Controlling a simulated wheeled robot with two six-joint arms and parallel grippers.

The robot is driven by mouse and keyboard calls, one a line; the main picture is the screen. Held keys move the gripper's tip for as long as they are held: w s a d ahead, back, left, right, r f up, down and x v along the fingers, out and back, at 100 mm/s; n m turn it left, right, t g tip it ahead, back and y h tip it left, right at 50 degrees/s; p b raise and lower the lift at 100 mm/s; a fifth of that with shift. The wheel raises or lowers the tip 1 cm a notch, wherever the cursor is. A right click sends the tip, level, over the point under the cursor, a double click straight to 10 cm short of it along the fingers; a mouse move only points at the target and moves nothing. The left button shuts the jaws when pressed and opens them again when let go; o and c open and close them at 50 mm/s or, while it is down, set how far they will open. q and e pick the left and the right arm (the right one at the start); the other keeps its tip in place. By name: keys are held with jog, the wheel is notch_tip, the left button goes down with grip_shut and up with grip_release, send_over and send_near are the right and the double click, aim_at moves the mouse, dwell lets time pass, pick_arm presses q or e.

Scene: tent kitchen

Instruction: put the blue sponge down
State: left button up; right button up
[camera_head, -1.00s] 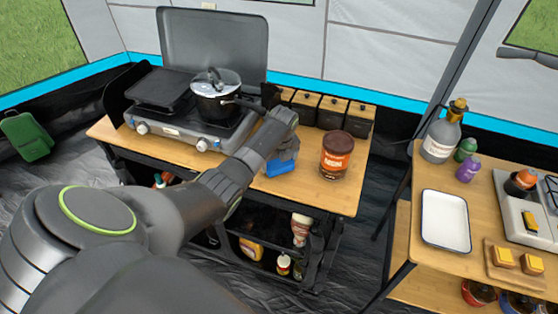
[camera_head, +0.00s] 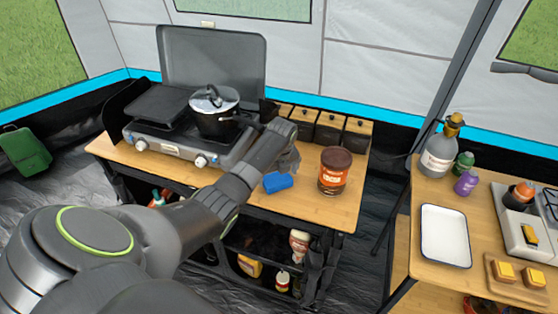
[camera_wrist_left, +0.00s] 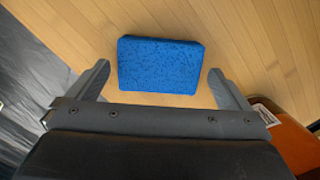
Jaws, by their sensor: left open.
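The blue sponge (camera_head: 278,182) lies flat on the wooden table (camera_head: 318,212), near its front edge and left of a brown-lidded jar. In the left wrist view the sponge (camera_wrist_left: 160,65) lies just beyond and between the two spread fingers, touching neither. My left gripper (camera_wrist_left: 158,82) is open and empty. In the head view the left gripper (camera_head: 290,160) is just behind the sponge, partly hidden by my own wrist. My right gripper is not in view.
The jar (camera_head: 334,171) stands close to the right of the sponge. A camp stove with a lidded pot (camera_head: 214,110) is behind left, and several dark boxes (camera_head: 328,127) line the back edge. A second table with a white tray (camera_head: 445,235) is at right.

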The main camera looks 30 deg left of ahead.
aim_at(279, 182)
pick_arm(q)
notch_tip(279, 182, up, 10)
jog(key=d+b, duration=0.1)
jog(key=shift+s, duration=0.4)
jog(key=shift+d, duration=0.1)
